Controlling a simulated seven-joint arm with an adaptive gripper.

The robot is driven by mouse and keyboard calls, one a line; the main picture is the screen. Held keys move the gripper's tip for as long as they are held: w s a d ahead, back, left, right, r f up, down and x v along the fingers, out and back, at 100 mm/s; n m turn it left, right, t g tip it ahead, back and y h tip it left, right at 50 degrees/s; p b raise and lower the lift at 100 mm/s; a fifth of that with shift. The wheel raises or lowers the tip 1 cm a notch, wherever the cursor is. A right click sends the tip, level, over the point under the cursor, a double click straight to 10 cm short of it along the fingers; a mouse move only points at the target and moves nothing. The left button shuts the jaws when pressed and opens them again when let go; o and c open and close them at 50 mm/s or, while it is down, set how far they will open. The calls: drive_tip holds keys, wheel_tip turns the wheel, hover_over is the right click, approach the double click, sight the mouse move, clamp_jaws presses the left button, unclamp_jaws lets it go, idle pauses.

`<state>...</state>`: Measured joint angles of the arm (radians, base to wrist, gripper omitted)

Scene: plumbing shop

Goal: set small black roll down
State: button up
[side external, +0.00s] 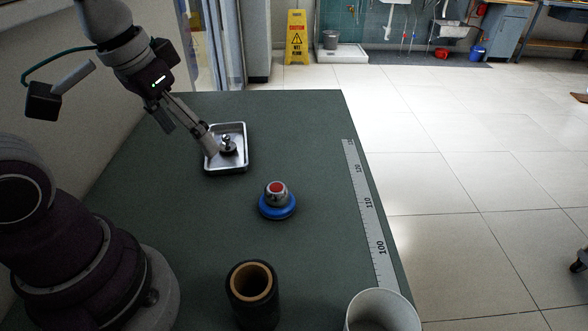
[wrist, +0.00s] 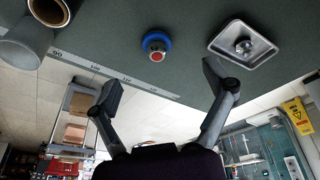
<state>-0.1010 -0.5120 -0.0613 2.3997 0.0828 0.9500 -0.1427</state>
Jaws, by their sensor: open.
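A black roll (side external: 243,301) with a brown core stands upright on the dark green table near the front edge in the side external view. It also shows, cut off, at the top left of the wrist view (wrist: 66,10). My gripper (side external: 212,146) is far behind the roll, low over the left side of a metal tray (side external: 240,168). Whether it touches the tray is unclear. In the wrist view my gripper (wrist: 163,84) has its fingers spread wide, with nothing between the tips.
The tray, also in the wrist view (wrist: 268,57), holds a small shiny metal piece (side external: 228,146). A blue-based piece with a red top (side external: 277,203) stands mid-table. A pale cup (side external: 378,314) stands front right. A ruler (side external: 370,215) lies along the right edge.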

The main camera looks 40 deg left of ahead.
wheel_tip(320, 180, down, 6)
drive_tip(key=d+n+g+h, duration=0.2)
drive_tip(key=n+g+h, duration=0.15)
drive_tip(key=g, duration=0.25)
drive_tip(key=n+g+h, duration=0.4)
drive_tip(key=n+h, duration=0.3)
drive_tip(key=h, duration=0.3)
approach(258, 297)
drive_tip(key=a+f, duration=0.2)
drive_tip(key=shift+s+f+y, duration=0.25)
drive_tip(key=shift+s+f, duration=0.05)
drive_tip(key=shift+s, duration=0.05)
drive_tip(key=n+h, duration=0.1)
drive_tip(key=h, duration=0.1)
drive_tip(key=d+n+h, duration=0.1)
drive_tip(key=shift+w+f+t+h, duration=0.25)
drive_tip(key=shift+t+h, duration=0.05)
drive_tip(key=shift+h, duration=0.1)
drive_tip(key=x, duration=1)
drive_tip(key=shift+s+d, duration=0.1)
drive_tip(key=shift+s, duration=0.2)
drive_tip(key=c, duration=1.1)
